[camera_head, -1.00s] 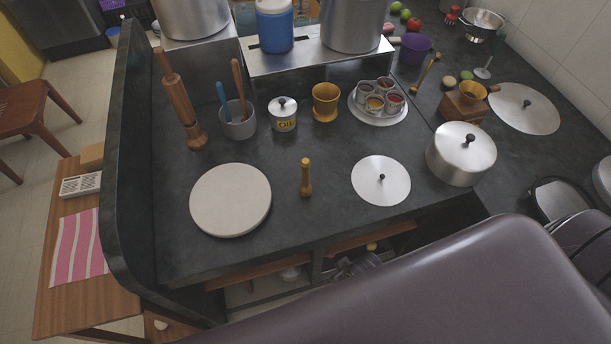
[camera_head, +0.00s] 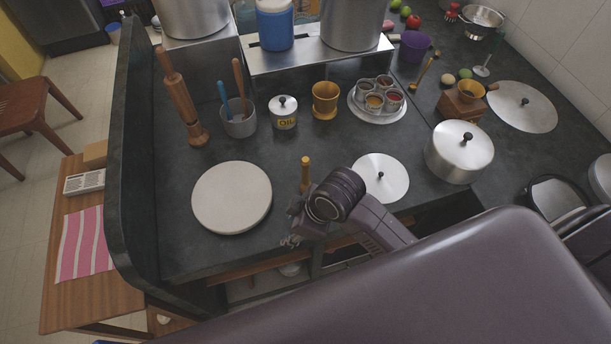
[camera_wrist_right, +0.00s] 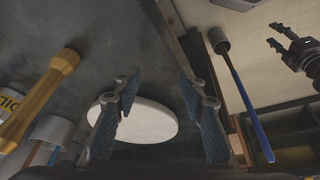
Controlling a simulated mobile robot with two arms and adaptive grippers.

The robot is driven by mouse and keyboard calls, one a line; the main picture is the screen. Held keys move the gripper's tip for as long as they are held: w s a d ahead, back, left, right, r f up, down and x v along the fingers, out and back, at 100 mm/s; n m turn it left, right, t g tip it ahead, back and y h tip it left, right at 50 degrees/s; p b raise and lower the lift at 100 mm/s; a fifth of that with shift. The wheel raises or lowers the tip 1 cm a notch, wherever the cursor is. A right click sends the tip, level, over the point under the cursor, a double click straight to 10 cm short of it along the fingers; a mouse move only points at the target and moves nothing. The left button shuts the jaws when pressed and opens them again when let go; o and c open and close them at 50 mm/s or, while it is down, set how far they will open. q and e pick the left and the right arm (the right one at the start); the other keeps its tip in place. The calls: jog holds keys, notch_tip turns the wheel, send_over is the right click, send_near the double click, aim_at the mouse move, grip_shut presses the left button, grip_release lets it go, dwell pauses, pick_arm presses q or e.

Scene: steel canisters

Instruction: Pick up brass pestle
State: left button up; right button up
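The brass pestle (camera_head: 305,170) stands upright on the dark counter between the round white board and the flat steel lid; its lower end is partly covered by my right arm. In the right wrist view, the pestle (camera_wrist_right: 38,100) lies at the left, outside the fingers. My right gripper (camera_head: 293,225) is at the counter's front edge, just in front of the pestle and apart from it. In the wrist view, its two fingers (camera_wrist_right: 158,85) are spread with nothing between them. A dark gripper, seemingly my left one (camera_wrist_right: 274,36), shows at upper right with its fingers apart.
The white board (camera_head: 232,197) lies left of the pestle, the steel lid (camera_head: 392,172) right. Behind stand the brass mortar (camera_head: 325,97), oil pot (camera_head: 283,115), utensil cup (camera_head: 240,122) and spice tray (camera_head: 402,112). A lidded pot (camera_head: 460,160) is further right.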

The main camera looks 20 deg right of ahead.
aim_at(305, 160)
jog(key=w+n, duration=0.1)
jog(key=w+a+r+n, duration=0.1)
jog(key=n, duration=0.1)
jog(key=w+n, duration=0.1)
jog(key=shift+w+a+r+g, duration=0.15)
jog(key=shift+a+r+g, duration=0.15)
jog(key=shift+a+r, duration=0.05)
jog(key=w+n, duration=0.1)
jog(key=r+n, duration=0.1)
jog(key=w+n, duration=0.1)
jog(key=n, duration=0.1)
jog(key=shift+w+d+r+g, duration=0.2)
jog(key=shift+w+d+g, duration=0.1)
jog(key=shift+d+g, duration=0.1)
jog(key=w+d+r+n+h, duration=0.1)
jog(key=w+d+r+n, duration=0.1)
jog(key=w+d+r+n+g+h, duration=0.1)
jog(key=w+d+n, duration=0.1)
jog(key=d, duration=0.1)
jog(key=w+d+r+n+h, duration=0.1)
jog(key=w+d+r, duration=0.1)
jog(key=d, duration=0.1)
jog(key=shift+d+r+n, duration=0.15)
jog(key=shift+r+n, duration=0.15)
jog(key=shift+n, duration=0.1)
jog(key=shift+d, duration=0.2)
notch_tip(305, 160, down, 7)
jog(key=p, duration=0.3)
jog(key=shift+w+d+r, duration=0.1)
jog(key=shift+f, duration=0.35)
